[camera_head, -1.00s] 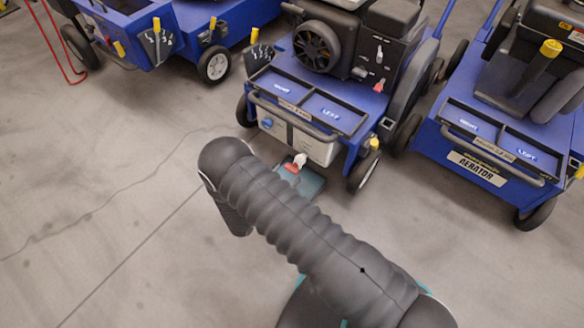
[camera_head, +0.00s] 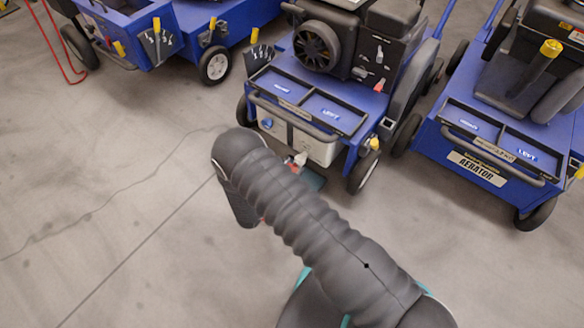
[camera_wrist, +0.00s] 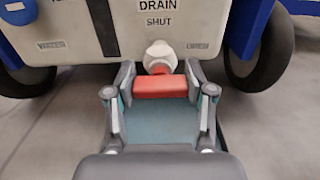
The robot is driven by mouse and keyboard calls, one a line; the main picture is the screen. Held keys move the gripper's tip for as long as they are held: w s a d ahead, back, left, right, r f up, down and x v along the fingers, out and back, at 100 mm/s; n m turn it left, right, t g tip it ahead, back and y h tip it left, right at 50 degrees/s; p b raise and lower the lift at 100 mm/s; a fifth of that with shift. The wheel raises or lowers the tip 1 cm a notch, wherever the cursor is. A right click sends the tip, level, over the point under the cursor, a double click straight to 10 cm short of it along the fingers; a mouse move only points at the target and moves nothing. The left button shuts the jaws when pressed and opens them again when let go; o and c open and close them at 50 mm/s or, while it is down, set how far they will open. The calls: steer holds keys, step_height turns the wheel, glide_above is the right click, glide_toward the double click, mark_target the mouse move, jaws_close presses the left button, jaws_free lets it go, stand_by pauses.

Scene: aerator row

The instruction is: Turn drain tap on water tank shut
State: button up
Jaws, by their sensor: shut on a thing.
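The white water tank (camera_wrist: 95,30) fills the top of the wrist view, with a label reading DRAIN and SHUT above the tap. The drain tap has a white body (camera_wrist: 160,56) and a red handle (camera_wrist: 160,87), which lies crosswise in the picture. My gripper (camera_wrist: 159,86) is shut on the red handle, one finger at each end of it. In the head view the tank (camera_head: 318,150) sits low on the middle blue machine. The tap (camera_head: 299,159) shows just past my arm, which hides my gripper there.
The middle machine's wheels (camera_head: 364,172) stand on both sides of the tank. Another blue aerator (camera_head: 490,150) stands to the right. Open concrete floor lies at left.

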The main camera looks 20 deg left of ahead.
steer(key=n+b, duration=0.2)
steer(key=n, duration=0.1)
steer(key=shift+a+f+n, duration=0.1)
steer(key=shift+n, duration=0.3)
steer(key=n+b, duration=0.1)
steer(key=n, duration=0.4)
steer(key=shift+w, duration=0.1)
steer(key=n, duration=0.5)
steer(key=shift+a+b, duration=0.1)
steer(key=shift+b, duration=0.25)
steer(key=shift+f+n, duration=0.1)
steer(key=shift+n, duration=1.8)
steer(key=o, duration=1.2)
steer(key=shift+c, duration=0.2)
